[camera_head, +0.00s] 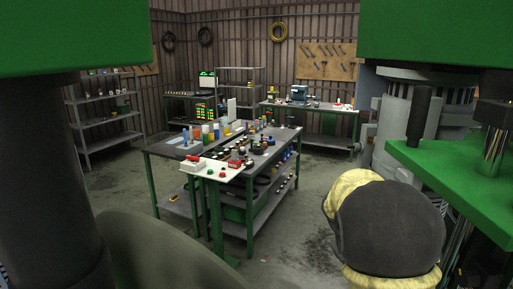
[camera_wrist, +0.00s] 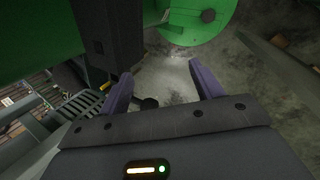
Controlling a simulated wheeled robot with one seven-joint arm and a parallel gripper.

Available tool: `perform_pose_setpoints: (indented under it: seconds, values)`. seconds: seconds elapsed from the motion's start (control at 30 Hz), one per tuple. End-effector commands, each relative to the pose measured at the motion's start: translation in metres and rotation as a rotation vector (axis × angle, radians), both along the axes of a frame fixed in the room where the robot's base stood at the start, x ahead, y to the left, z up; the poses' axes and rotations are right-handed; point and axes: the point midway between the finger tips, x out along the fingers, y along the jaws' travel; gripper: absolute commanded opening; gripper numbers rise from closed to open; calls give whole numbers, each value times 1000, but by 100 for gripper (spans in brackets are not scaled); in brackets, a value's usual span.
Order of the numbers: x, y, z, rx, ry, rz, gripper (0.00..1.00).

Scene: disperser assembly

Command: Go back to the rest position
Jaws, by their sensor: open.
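My gripper (camera_wrist: 160,85) shows in the wrist view with its two purple fingers spread apart. Nothing is between the fingers; the grey concrete floor (camera_wrist: 165,80) shows behind them. A large green machine part (camera_wrist: 30,35) fills the upper left of the wrist view, beside a dark upright block (camera_wrist: 108,35). A round green plate (camera_wrist: 205,20) lies beyond the fingertips at the top. In the head view the gripper itself is not visible.
A workbench (camera_head: 222,165) with bottles and small parts stands in the middle of the room. Shelves (camera_head: 105,110) and another bench (camera_head: 310,108) line the walls. Green machine parts (camera_head: 460,170) crowd the right side. Open floor (camera_head: 120,190) lies left of the workbench.

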Motion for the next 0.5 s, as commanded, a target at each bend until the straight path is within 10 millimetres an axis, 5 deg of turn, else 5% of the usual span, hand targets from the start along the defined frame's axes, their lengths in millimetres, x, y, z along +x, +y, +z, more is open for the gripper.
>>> perform_pose_setpoints:
  seconds: [0.2,0.5]
  values:
    - [-54,51,-35,243,-92,-53,65]
    - [-132,110,-63,467,-215,-173,65]
